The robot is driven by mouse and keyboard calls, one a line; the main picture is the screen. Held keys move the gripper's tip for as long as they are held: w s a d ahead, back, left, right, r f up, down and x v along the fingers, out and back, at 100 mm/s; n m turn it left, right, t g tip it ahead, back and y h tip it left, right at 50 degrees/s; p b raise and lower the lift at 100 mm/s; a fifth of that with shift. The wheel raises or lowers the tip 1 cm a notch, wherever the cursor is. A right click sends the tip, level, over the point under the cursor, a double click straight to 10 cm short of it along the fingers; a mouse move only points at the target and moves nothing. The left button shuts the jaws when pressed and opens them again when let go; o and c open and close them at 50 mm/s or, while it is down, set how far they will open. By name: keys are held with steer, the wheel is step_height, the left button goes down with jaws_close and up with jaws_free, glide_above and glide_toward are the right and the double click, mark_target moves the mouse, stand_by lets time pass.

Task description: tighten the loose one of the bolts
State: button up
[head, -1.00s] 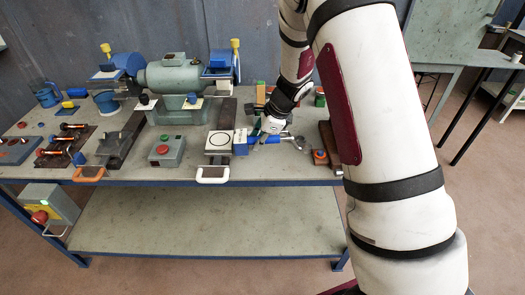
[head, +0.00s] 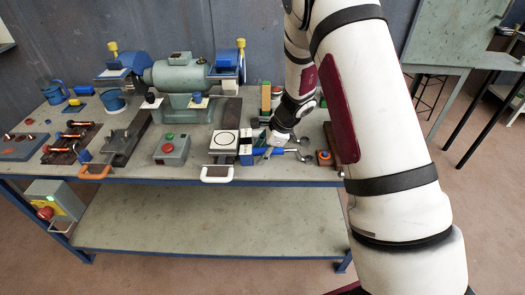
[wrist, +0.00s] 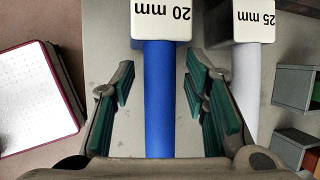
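Several bolts with orange-red parts (head: 74,136) lie across a dark rusty bar (head: 56,157) on the left of the bench in the head view; which one is loose cannot be told. A spanner with a blue handle (wrist: 159,105) and a white end block marked "20 mm" (wrist: 161,20) lies between my fingers in the wrist view. My gripper (wrist: 160,88) is open, its green pads on either side of the blue handle with gaps visible. In the head view my gripper (head: 274,141) is low at the tools.
A green bench grinder (head: 184,74) stands at the back. A small orange-topped block (head: 324,156) is to the right.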

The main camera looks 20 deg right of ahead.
steer(key=s+r+n, duration=0.1)
steer(key=s+r, duration=0.2)
steer(key=r, duration=0.4)
steer(key=s+d+r+n, duration=0.1)
steer(key=s+r+n, duration=0.15)
steer(key=r, duration=0.35)
steer(key=s+r+n, duration=0.1)
steer(key=s+r, duration=0.2)
steer(key=r, duration=0.4)
steer(key=s+r+n+h, duration=0.2)
steer(key=s+r+n, duration=0.3)
steer(key=s+n, duration=0.3)
steer(key=s+r+n+t+h, duration=0.1)
steer(key=s+r+n, duration=0.4)
steer(key=s, duration=1.2)
steer(key=a+n, duration=0.1)
steer(key=n, duration=0.2)
steer(key=shift+r+t+h, duration=0.15)
steer(key=shift+t+h, duration=0.15)
steer(key=shift+h, duration=0.1)
